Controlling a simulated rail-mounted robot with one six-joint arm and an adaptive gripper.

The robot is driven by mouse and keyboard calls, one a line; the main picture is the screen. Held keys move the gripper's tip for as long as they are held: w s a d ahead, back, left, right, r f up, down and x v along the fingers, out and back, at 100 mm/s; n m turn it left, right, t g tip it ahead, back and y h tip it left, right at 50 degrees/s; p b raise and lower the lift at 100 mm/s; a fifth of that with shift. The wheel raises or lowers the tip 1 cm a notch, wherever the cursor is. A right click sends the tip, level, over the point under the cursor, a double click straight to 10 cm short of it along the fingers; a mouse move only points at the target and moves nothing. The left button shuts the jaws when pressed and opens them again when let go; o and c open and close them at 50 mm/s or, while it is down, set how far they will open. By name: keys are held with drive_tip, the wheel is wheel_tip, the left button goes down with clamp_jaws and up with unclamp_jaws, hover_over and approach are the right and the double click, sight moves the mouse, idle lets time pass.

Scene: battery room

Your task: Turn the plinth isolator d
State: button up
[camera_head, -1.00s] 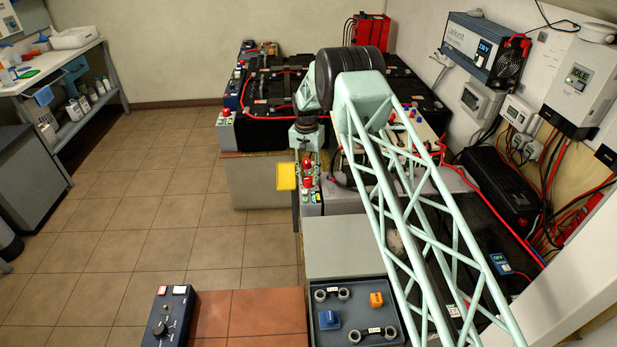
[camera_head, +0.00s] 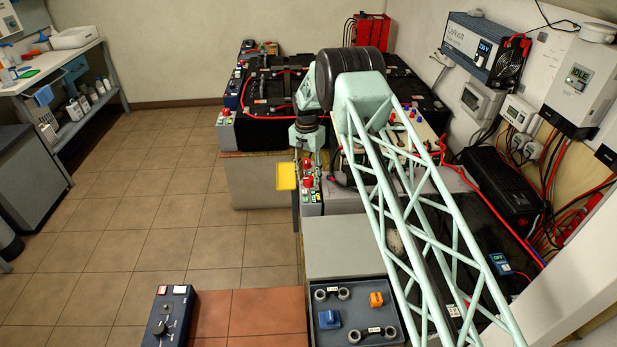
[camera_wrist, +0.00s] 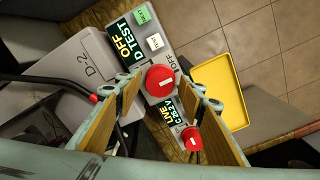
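In the wrist view a red round knob with a white bar (camera_wrist: 159,80) sits on a grey panel beside a display reading "OFF" and "D TEST" (camera_wrist: 126,39). My gripper (camera_wrist: 166,92) is open, with one tan-padded finger on each side of this knob. Clear gaps show between pads and knob; I cannot tell how deep the fingers reach. A second red knob (camera_wrist: 191,139) lies lower, beside a display reading "LIVE" and "C 26.2V" (camera_wrist: 173,113). In the head view my gripper's fingers are mostly hidden above the panel (camera_head: 312,208).
A yellow tray-like plate (camera_wrist: 218,92) stands close to the right finger, and it also shows in the head view (camera_head: 287,176). A grey battery block marked D2 (camera_wrist: 88,72) lies left of the panel. A parts tray (camera_head: 352,285) is at the front. Open tiled floor lies left.

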sight(308, 178)
idle(0.4)
drive_tip(key=shift+a+r, duration=0.15)
drive_tip(key=shift+r, duration=5.85)
drive_tip(key=shift+w, duration=0.1)
